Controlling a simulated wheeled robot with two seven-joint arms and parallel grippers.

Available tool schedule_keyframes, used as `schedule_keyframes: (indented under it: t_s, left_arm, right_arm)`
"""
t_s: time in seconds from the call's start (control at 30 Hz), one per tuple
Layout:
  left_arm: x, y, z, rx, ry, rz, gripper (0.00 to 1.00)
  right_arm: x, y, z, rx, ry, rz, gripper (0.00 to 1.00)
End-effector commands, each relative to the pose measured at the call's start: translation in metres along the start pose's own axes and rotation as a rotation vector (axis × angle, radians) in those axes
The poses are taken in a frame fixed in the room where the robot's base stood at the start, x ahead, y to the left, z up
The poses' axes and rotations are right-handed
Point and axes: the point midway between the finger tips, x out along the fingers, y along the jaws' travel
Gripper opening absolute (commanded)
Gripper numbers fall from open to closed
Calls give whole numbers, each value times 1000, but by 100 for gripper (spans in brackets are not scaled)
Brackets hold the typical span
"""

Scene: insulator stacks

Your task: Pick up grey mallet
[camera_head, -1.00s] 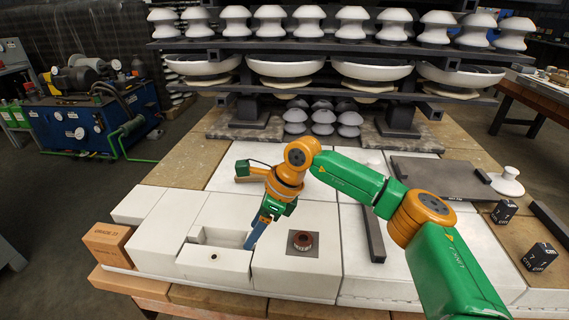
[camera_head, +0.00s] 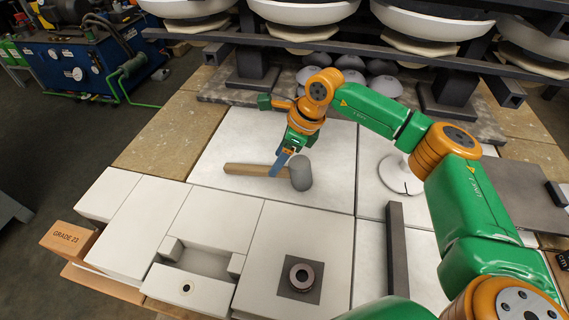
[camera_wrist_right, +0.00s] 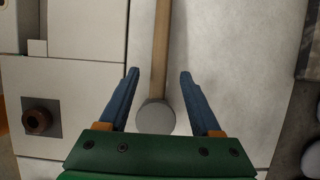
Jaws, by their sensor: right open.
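The grey mallet lies on the white slabs, its wooden handle (camera_head: 247,170) pointing left and its grey head (camera_head: 301,173) at the right in the head view. My right gripper (camera_head: 280,164) is above the mallet, close to the head end of the handle. In the right wrist view the open blue fingers (camera_wrist_right: 159,74) stand on either side of the handle (camera_wrist_right: 161,45), with the round grey head (camera_wrist_right: 155,116) between them nearer the palm. I cannot tell the exact height gap. My left gripper is not in view.
A brown ring (camera_head: 301,277) sits on a dark square plate at the front. A white block with a recess (camera_head: 190,284) stands left of it. A dark bar (camera_head: 396,250) lies to the right. Insulator racks (camera_head: 390,45) stand behind. The slab around the mallet is mostly clear.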

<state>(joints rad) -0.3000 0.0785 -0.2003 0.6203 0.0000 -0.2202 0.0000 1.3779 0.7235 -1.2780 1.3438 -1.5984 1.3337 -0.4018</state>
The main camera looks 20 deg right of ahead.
Motion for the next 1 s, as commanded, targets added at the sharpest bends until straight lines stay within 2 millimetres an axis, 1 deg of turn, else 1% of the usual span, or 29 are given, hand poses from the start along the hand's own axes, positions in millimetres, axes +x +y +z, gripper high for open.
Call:
schedule_keyframes:
  t_s: [0.03,0.07,0.13,0.2,0.3,0.43,0.47,0.5,0.57,0.6,0.67,0.7,1.0]
  left_arm:
    - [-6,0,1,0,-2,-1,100]
    - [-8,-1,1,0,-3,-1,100]
    - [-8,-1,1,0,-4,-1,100]
    - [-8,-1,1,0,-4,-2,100]
    - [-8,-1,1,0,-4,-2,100]
    - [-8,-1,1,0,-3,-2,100]
    - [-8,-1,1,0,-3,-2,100]
    - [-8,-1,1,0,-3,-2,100]
    - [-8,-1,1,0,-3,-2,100]
    - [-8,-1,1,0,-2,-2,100]
    - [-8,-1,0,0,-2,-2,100]
    - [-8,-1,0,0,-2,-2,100]
    - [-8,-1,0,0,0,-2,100]
  right_arm:
    - [7,2,-2,1,4,4,65]
    - [14,2,-4,1,3,4,65]
    - [28,3,-5,0,2,4,65]
    - [38,2,-4,0,1,2,65]
    - [42,2,-5,0,0,0,65]
    - [42,2,-5,0,0,0,65]
    - [42,2,-5,0,0,0,60]
    - [42,2,-5,0,0,0,49]
    - [42,2,-5,0,0,0,33]
    - [42,2,-5,0,0,0,22]
    - [42,2,-5,0,0,0,6]
    - [42,2,-5,0,0,0,0]
    - [41,1,-4,0,-1,-1,0]
